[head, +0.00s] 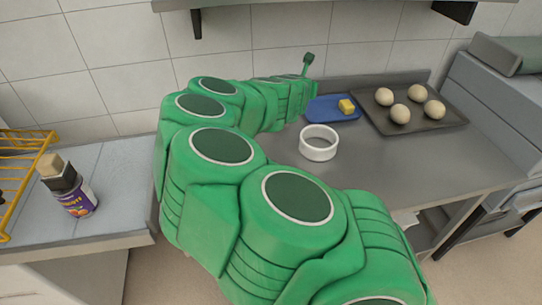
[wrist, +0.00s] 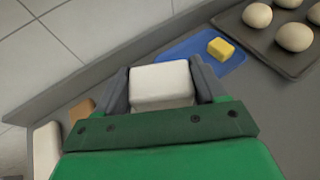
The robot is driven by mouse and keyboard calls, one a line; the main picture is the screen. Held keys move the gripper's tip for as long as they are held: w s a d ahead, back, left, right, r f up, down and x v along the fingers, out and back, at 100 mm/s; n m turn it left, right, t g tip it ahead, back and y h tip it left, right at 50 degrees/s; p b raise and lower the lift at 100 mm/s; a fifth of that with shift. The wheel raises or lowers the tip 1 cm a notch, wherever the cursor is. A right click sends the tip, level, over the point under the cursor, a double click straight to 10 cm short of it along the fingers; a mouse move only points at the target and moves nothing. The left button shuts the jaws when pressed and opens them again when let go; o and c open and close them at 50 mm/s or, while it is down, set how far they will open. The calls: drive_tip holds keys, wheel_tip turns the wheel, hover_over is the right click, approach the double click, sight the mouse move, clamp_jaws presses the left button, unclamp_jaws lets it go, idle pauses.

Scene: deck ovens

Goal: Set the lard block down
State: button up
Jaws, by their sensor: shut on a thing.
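My gripper (wrist: 162,78) is shut on the lard block (wrist: 162,92), a white block held between its two grey fingers in the wrist view. Its lower part is hidden by the gripper's green body, and I cannot tell whether it touches the counter. In the head view my green arm reaches over the steel counter (head: 430,170) toward the back wall and hides the gripper and the block. A blue board (head: 322,115) with a yellow block (head: 346,106) on it lies to the right of the held block; the board also shows in the wrist view (wrist: 184,50).
A dark tray (head: 376,122) with several dough balls lies right of the board. A white ring (head: 319,148) stands in front of it. A brown block (wrist: 82,108) and a pale thing (wrist: 46,152) show left of the gripper. A bottle (head: 76,196) stands on the left counter.

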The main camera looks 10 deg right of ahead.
drive_tip(key=s+a+m+g+h, duration=0.35)
drive_tip(key=s+a, duration=0.25)
drive_tip(key=s, duration=0.5)
drive_tip(key=s+a+m+g+h, duration=0.35)
drive_tip(key=s+a+m, duration=0.2)
drive_tip(key=s, duration=0.65)
drive_tip(key=n, duration=0.1)
hover_over(271, 156)
drive_tip(key=s, duration=0.1)
drive_tip(key=shift+y, duration=0.3)
wheel_tip(271, 156, down, 13)
drive_tip(key=shift+s+r, duration=0.1)
drive_tip(key=shift+w+f, duration=0.65)
drive_tip(key=shift+f, duration=1.75)
